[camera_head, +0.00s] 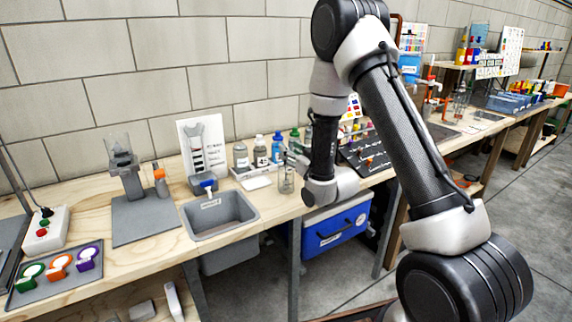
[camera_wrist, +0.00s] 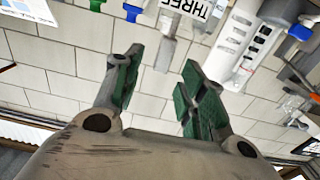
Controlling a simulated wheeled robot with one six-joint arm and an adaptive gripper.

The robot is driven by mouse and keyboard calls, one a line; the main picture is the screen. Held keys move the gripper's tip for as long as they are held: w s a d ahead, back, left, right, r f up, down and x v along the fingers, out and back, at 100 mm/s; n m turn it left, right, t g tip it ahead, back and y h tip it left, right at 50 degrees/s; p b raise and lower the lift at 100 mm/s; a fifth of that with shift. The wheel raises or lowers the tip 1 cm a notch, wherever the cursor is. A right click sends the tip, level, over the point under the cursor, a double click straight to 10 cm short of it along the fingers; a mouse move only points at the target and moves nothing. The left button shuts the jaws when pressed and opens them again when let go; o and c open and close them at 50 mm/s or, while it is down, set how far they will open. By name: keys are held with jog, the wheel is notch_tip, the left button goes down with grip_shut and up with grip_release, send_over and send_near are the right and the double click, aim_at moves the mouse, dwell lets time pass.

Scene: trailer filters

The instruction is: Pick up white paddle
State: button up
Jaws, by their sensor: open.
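My gripper (camera_wrist: 160,78) is open, its two green-padded fingers apart with nothing between them in the wrist view. In the head view it is small and partly hidden by my arm, above the bench near the bottles. I cannot pick out a white paddle with certainty. A long white object (camera_head: 173,301) lies low under the bench at the bottom of the head view, away from my gripper. A flat white piece (camera_head: 257,183) lies on the bench near the bottles. I cannot tell whether either is the paddle.
The wooden bench (camera_head: 150,252) runs along a block wall. A grey sink (camera_head: 220,216), a white board (camera_head: 203,145), bottles (camera_head: 240,155) and a clear beaker (camera_head: 286,180) crowd its middle. A blue cooler (camera_head: 335,228) stands below. The wrist view shows a "THREE" label (camera_wrist: 190,8).

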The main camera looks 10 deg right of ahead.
jog(key=x, duration=0.3)
jog(key=shift+w+a+f, duration=0.1)
jog(key=shift+w+f, duration=0.05)
jog(key=shift+w, duration=0.15)
jog(key=shift+c, duration=0.2)
grip_shut()
